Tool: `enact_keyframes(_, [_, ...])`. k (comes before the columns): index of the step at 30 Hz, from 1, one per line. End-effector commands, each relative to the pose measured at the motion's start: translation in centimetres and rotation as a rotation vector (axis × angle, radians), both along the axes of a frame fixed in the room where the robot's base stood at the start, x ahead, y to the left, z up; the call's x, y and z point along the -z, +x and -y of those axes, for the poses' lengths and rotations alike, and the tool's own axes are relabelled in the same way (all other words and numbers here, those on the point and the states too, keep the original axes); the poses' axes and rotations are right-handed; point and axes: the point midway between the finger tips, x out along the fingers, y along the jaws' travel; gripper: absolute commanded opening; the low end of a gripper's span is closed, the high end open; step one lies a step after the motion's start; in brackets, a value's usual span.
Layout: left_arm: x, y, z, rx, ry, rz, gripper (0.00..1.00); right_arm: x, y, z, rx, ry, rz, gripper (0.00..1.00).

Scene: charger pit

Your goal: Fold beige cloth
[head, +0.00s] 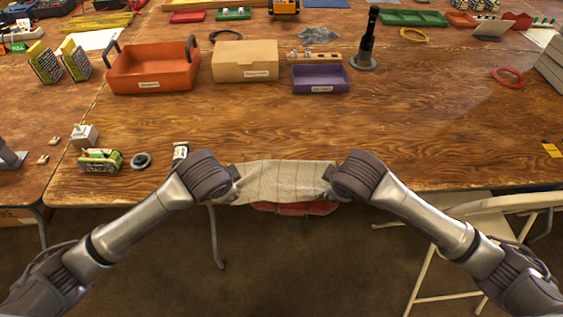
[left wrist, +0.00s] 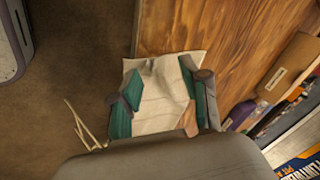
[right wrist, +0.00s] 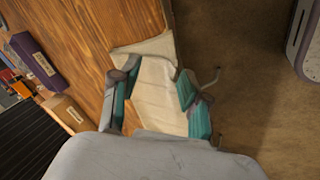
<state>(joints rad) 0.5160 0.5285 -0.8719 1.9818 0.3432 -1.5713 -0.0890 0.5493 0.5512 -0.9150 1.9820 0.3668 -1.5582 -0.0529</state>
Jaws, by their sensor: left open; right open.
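The beige cloth (head: 283,180) lies at the near edge of the wooden table, with its front part over the edge. It has seams or creases running across it. My left gripper (head: 236,184) is at its left end and my right gripper (head: 329,182) at its right end. In the left wrist view the cloth (left wrist: 162,95) shows between and beyond the open teal fingers of my left gripper (left wrist: 155,105). In the right wrist view the cloth (right wrist: 155,90) lies between the open fingers of my right gripper (right wrist: 155,100). Whether the fingers touch the cloth is unclear.
A red thing (head: 295,208) shows below the cloth. An orange bin (head: 150,82), a cardboard box (head: 245,68) and a purple bin (head: 320,85) stand farther back. A round dark thing (head: 141,160) lies left. A folding chair (head: 470,240) stands at right. The table behind the cloth is clear.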

Motion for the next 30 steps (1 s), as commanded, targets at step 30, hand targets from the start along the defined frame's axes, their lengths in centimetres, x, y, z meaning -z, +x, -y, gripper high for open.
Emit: enact_keyframes(30, [-6.8, -5.1, 0.2, 0.017, 0.000, 0.003, 0.16, -6.8, -5.1, -0.2, -0.016, 0.001, 0.003, 0.16])
